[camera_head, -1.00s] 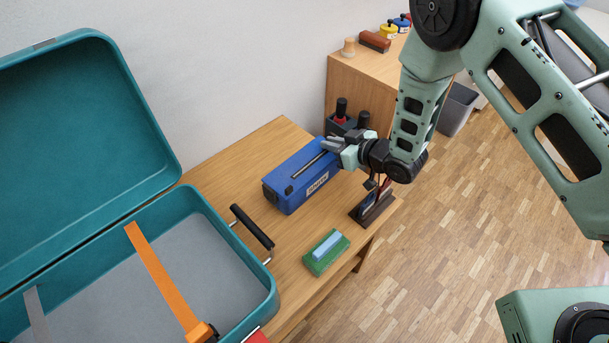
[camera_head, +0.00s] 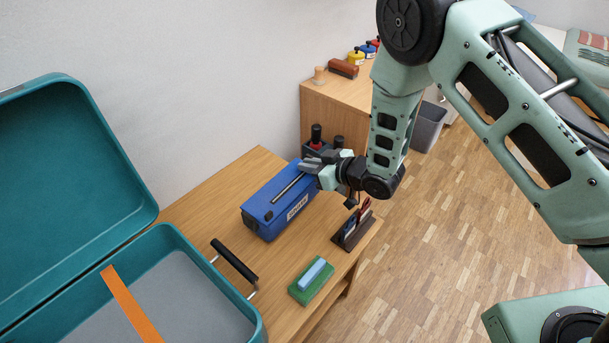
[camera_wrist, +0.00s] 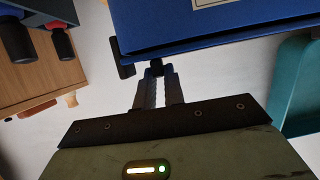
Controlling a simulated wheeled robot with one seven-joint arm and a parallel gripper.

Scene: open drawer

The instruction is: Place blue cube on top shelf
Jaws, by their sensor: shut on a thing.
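I see no blue cube and no shelf I can name as the top one. A long blue box (camera_head: 262,222) with a white label and a dark slot on its lid stands on the wooden table. It also shows at the top of the wrist view (camera_wrist: 220,28). My gripper (camera_head: 309,166) is at the box's far end. In the wrist view its fingers (camera_wrist: 158,82) are close together on a small black knob (camera_wrist: 157,66) at the box's edge. The fingertips partly hide the knob. A light blue block (camera_head: 312,272) lies on a green block (camera_head: 304,293) near the table's front edge.
An open teal case (camera_head: 190,255) with a black handle (camera_head: 234,261) fills the left. A dark holder (camera_head: 354,232) with tools stands right of the box. Black-topped items (camera_head: 316,138) stand behind my gripper. A wooden cabinet (camera_head: 345,98) and a grey bin (camera_head: 428,127) are farther back.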

